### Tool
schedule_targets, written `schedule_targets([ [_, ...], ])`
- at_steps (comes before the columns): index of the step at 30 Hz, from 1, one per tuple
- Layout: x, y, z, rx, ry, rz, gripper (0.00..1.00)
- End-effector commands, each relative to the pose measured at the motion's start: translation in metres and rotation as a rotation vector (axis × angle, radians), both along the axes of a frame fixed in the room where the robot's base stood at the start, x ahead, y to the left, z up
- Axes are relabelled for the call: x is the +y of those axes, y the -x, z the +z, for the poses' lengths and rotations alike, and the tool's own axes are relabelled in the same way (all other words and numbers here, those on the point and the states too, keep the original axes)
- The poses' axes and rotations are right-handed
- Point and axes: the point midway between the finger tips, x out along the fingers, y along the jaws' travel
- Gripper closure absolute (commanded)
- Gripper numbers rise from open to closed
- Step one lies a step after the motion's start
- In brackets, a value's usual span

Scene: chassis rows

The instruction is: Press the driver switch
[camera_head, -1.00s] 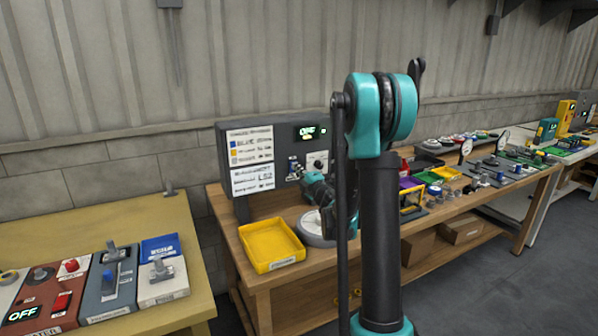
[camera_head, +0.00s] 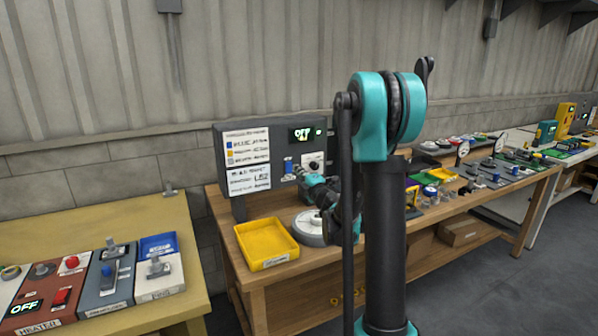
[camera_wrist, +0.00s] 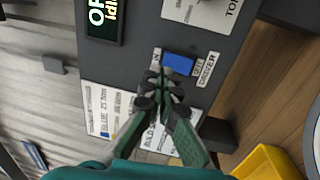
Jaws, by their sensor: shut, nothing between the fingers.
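The driver switch is a blue rocker (camera_wrist: 178,64) on the dark grey panel, beside a small label reading DRIVER. It also shows in the head view as a small blue patch (camera_head: 288,165) below the display. My gripper (camera_wrist: 162,78) is shut and empty, its fingertips just beside the blue rocker in the wrist view. I cannot tell whether they touch the panel or the switch. In the head view my gripper (camera_head: 299,172) is small, near the panel face. The panel display (camera_wrist: 103,18) reads OFF, with Idle beside it.
White text cards (camera_head: 248,160) are on the panel's left side. A yellow tray (camera_head: 266,243) and a round grey disc (camera_head: 308,227) lie on the wooden bench below. A yellow table (camera_head: 80,220) with other switch boxes stands at left.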

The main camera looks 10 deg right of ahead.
Motion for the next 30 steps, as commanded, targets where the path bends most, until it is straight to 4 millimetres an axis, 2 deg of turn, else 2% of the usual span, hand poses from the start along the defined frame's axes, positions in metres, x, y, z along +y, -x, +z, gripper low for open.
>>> schedule_targets([
  [12,-0.021,0.065,0.008,-0.001,0.002,-0.001,1.0],
  [15,-0.026,0.076,0.009,-0.001,0.002,-0.002,1.0],
  [21,-0.028,0.085,0.011,0.0,0.001,0.0,1.0],
  [30,-0.028,0.086,0.011,0.0,0.0,-0.001,1.0],
])
